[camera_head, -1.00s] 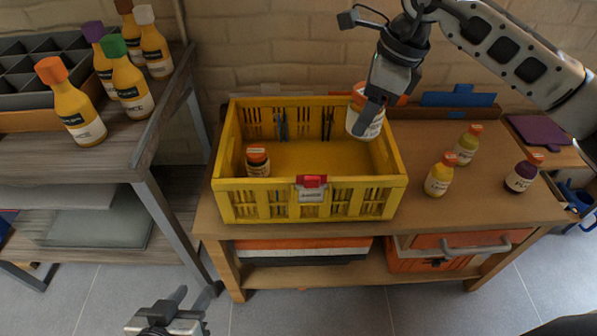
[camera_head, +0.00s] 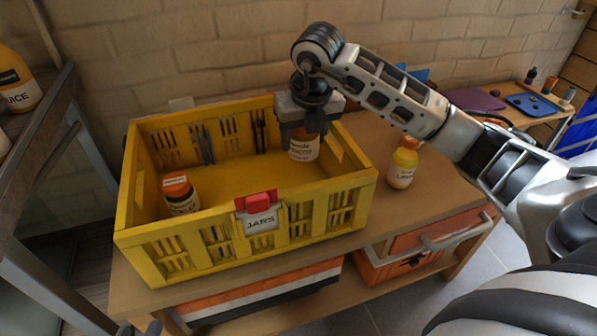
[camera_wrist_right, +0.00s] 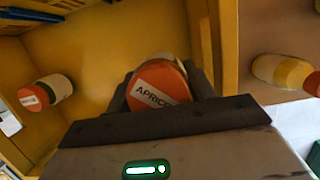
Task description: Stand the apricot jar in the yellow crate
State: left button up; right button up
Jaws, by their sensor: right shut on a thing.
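The apricot jar (camera_head: 304,149), with an orange lid reading "APRICOT" in the right wrist view (camera_wrist_right: 158,88), is roughly upright inside the yellow crate (camera_head: 300,214), at its back right. My right gripper (camera_head: 309,122) points down and is shut on the jar near its top; the fingers sit on either side of it in the right wrist view. Whether the jar's base touches the crate floor I cannot tell. My left gripper (camera_head: 139,329) shows only its fingertips at the bottom edge, apart and empty, away from the crate.
Another orange-lidded jar (camera_head: 180,194) stands in the crate's left part; the crate floor between is clear. A yellow bottle (camera_head: 402,162) stands on the bench right of the crate. The crate's front wall carries a "JARS" label (camera_head: 261,219) with a red clip.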

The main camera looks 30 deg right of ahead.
aim_at(303, 150)
notch_tip(303, 150, down, 4)
jog(key=shift+r+b, duration=0.2)
jog(key=shift+b, duration=0.15)
notch_tip(303, 150, down, 4)
jog(key=shift+r+b, duration=0.1)
jog(key=shift+b, duration=0.5)
pick_arm(q)
jog(key=shift+d+r+t+h, duration=0.3)
jog(key=shift+r+t+h, duration=0.15)
jog(key=shift+r, duration=0.25)
jog(key=shift+f, duration=0.1)
pick_arm(e)
jog(key=o, duration=0.9)
jog(key=shift+f, duration=0.2)
jog(key=shift+o, duration=1.4)
pick_arm(q)
jog(key=shift+w, duration=0.1)
jog(key=shift+r, duration=0.2)
